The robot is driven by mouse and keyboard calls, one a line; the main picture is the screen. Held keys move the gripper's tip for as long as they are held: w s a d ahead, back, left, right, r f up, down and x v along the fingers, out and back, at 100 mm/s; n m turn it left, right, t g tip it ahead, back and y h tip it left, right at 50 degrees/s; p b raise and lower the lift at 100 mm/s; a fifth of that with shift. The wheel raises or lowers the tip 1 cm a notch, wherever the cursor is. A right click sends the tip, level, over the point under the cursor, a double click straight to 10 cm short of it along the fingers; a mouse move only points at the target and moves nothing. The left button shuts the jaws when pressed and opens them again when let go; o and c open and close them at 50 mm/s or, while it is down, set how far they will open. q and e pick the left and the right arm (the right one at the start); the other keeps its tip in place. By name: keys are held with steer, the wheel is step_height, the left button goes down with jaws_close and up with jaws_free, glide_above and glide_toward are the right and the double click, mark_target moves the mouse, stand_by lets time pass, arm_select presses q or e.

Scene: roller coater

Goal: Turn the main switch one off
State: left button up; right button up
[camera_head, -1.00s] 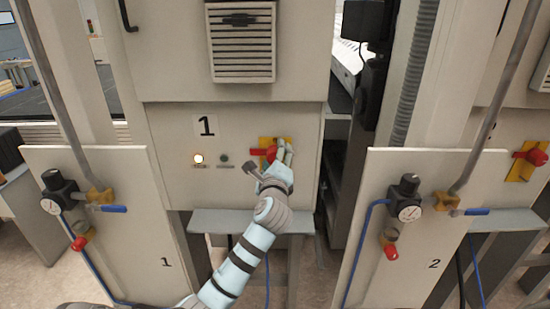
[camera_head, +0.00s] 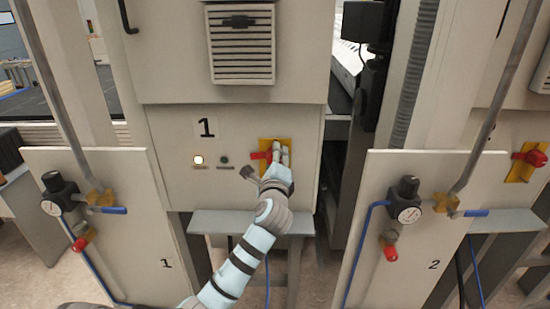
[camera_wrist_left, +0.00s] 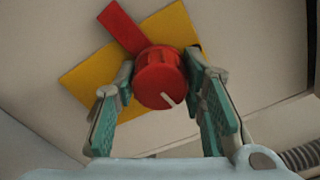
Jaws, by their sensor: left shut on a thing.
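The main switch one is a red rotary knob (camera_wrist_left: 160,80) with a red lever arm, on a yellow plate (camera_wrist_left: 90,78) fixed to the cabinet panel marked 1. In the head view its red lever (camera_head: 260,155) points left, while my fingers cover most of the knob. My left gripper (camera_head: 280,152) is at the switch. In the left wrist view its two green-grey fingers (camera_wrist_left: 163,95) stand on either side of the knob, shut on it. A white line shows on the knob's face. My right gripper is in neither view.
A lit lamp (camera_head: 198,160) and a dark green one (camera_head: 224,160) sit left of the switch. A grey shelf (camera_head: 215,222) juts out below. Panels with gauges and blue-handled valves flank it. Another red switch (camera_head: 534,158) is at the far right.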

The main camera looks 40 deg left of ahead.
arm_select(q)
steer(key=n, duration=0.7)
steer(key=shift+f, duration=0.1)
steer(key=n+b, duration=0.1)
steer(key=n, duration=0.3)
steer(key=shift+n, duration=0.3)
steer(key=shift+n+b, duration=0.7)
steer(key=shift+n, duration=1.6)
steer(key=o, duration=1.1)
steer(key=shift+o, duration=0.2)
